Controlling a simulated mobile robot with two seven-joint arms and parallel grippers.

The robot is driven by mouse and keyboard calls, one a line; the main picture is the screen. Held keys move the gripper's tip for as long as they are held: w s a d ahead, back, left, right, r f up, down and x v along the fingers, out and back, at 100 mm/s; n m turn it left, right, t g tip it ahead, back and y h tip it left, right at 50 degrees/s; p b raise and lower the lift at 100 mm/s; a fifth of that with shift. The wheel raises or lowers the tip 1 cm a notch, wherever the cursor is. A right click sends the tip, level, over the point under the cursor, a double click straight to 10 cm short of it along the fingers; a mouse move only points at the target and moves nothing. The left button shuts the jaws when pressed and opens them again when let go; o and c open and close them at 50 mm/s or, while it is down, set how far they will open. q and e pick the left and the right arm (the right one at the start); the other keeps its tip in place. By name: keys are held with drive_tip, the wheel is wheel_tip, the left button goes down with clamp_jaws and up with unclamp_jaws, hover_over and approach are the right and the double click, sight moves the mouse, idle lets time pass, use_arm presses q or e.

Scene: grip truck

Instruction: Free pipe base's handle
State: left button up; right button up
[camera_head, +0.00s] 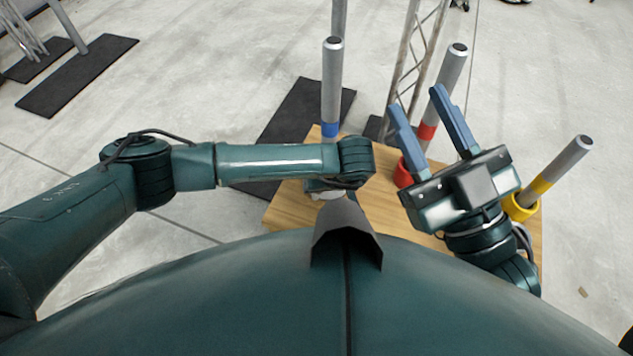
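A dark flat pipe base (318,103) lies on the floor behind the wooden table, with a grey upright pipe (339,18) above it. I cannot make out a handle on it. My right gripper (415,98) is open, its two blue fingers apart and pointing up and away over the table. I see nothing held between them. The fingers overlap the view of the red-banded tube. My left arm reaches in from the left, its wrist over the table's left part. The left gripper's fingers are hidden.
The wooden table (283,213) carries a blue-banded tube (332,85), a red-banded tube (447,75) and a yellow-banded tube (562,163). A metal truss (408,60) stands behind it. More dark floor plates (85,75) lie at far left. Floor at right is mostly clear.

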use_arm(q)
drive_tip(key=shift+x, duration=0.8)
drive_tip(key=shift+c, duration=0.3)
drive_tip(key=c, duration=0.9)
